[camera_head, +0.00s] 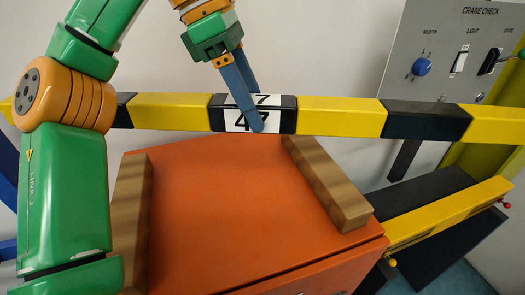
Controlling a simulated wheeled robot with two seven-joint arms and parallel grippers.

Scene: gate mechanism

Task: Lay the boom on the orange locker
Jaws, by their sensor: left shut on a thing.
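The boom (340,116), a long square bar in yellow and black bands, runs almost level across the view at the back edge of the orange locker (235,205). A white label reading 47 is on its middle black band. My left gripper (250,115) reaches down from the top with its blue fingers shut on the boom at this label, and a finger hides part of it. Two wooden blocks (325,182) (131,215) lie along the sides of the locker's top. I cannot tell whether the boom touches them. My right gripper is not in view.
A grey panel (450,50) marked CRANE CHECK, with a blue knob (422,67) and a light switch (460,60), stands behind the boom at right. A yellow and black structure (445,215) stands right of the locker. The locker's top between the blocks is bare.

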